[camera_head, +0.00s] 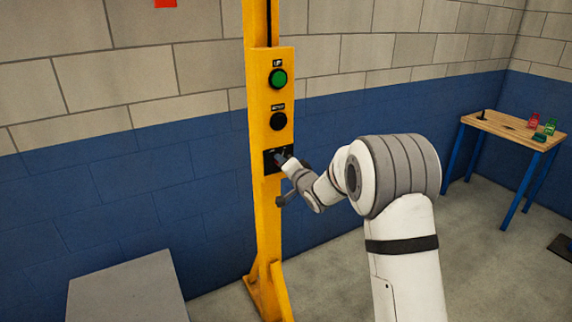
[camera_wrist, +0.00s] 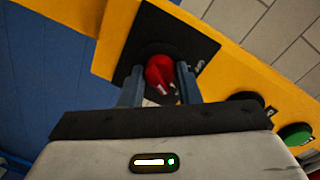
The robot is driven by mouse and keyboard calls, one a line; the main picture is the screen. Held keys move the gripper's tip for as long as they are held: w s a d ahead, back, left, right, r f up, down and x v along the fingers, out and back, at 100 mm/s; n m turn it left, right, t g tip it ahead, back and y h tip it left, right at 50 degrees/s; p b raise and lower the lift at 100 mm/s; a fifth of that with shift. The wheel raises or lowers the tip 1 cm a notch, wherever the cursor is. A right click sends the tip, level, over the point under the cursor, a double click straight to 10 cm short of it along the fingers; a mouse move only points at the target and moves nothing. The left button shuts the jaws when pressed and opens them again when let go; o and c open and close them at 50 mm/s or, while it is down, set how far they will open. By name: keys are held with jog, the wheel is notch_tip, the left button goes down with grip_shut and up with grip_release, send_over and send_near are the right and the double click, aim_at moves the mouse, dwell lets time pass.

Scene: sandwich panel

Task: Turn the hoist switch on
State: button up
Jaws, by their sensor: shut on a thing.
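The hoist switch is a red knob (camera_wrist: 160,75) on a black plate (camera_wrist: 192,45). The plate is on the lower part of a yellow panel (camera_head: 262,70) on a post. In the wrist view my gripper (camera_wrist: 160,88) has one finger on each side of the red knob and is shut on it. In the head view my gripper (camera_head: 284,158) reaches the black plate (camera_head: 270,163) from the right, and the knob is mostly hidden there. The knob's exact setting is hard to read.
Above the plate are a black button (camera_head: 278,121) and a green button (camera_head: 278,78) marked UP. A grey box top (camera_head: 128,290) is at the lower left. A wooden table (camera_head: 490,124) with small red and green items stands at the right. Open floor lies between.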

jog(key=shift+r, duration=0.25)
jog(key=o, duration=1)
jog(key=shift+w+f, duration=0.1)
jog(key=shift+f, duration=0.1)
jog(key=b+v, duration=0.1)
jog(key=v, duration=0.6)
jog(key=shift+s+d+b, duration=0.25)
jog(key=shift+s+b, duration=0.05)
jog(key=shift+s, duration=0.05)
